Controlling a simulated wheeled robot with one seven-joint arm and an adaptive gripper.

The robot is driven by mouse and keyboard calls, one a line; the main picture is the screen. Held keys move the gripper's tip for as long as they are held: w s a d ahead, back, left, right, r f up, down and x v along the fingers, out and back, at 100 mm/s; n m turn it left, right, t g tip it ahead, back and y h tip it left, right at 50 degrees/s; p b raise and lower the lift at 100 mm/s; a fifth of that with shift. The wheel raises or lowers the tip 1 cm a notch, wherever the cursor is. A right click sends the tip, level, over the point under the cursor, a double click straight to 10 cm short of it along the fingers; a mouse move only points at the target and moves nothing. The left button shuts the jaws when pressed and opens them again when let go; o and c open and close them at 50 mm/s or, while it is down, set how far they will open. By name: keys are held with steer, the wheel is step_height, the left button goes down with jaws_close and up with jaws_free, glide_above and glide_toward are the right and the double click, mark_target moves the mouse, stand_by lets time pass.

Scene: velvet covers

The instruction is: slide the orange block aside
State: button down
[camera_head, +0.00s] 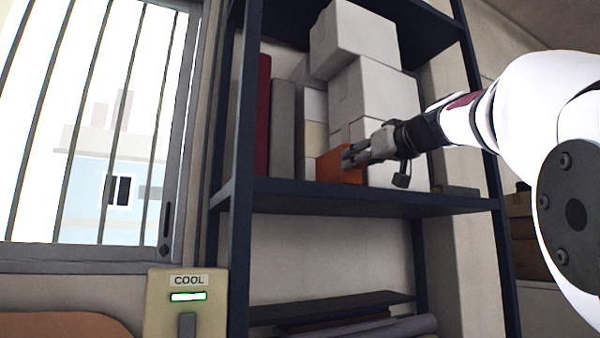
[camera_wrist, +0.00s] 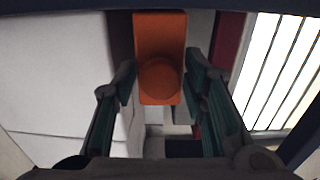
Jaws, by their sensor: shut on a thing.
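The orange block (camera_head: 328,167) stands on the upper shelf board of a dark blue rack, in front of pale boxes. In the wrist view the orange block (camera_wrist: 160,28) shows a round knob on its near face (camera_wrist: 160,78). My gripper (camera_head: 350,156) reaches in from the right and covers part of the block. In the wrist view my gripper (camera_wrist: 160,82) has one finger on each side of the block and is shut on it. The exact contact of the fingertips is hard to see.
White boxes (camera_head: 378,88) are stacked behind and right of the block. A dark red upright board (camera_head: 263,115) and a grey one (camera_head: 282,125) stand to the left. The shelf board (camera_head: 380,200) has a bare front strip. A barred window (camera_head: 95,120) and a "COOL" panel (camera_head: 187,300) are further left.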

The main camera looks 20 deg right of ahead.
steer(key=a+b, duration=0.2)
steer(key=a, duration=1.4)
steer(key=shift+s+a+b, duration=0.3)
steer(key=shift+b, duration=0.1)
steer(key=c, duration=1.3)
jaws_free()
steer(key=s, duration=1.2)
steer(key=shift+d, duration=0.25)
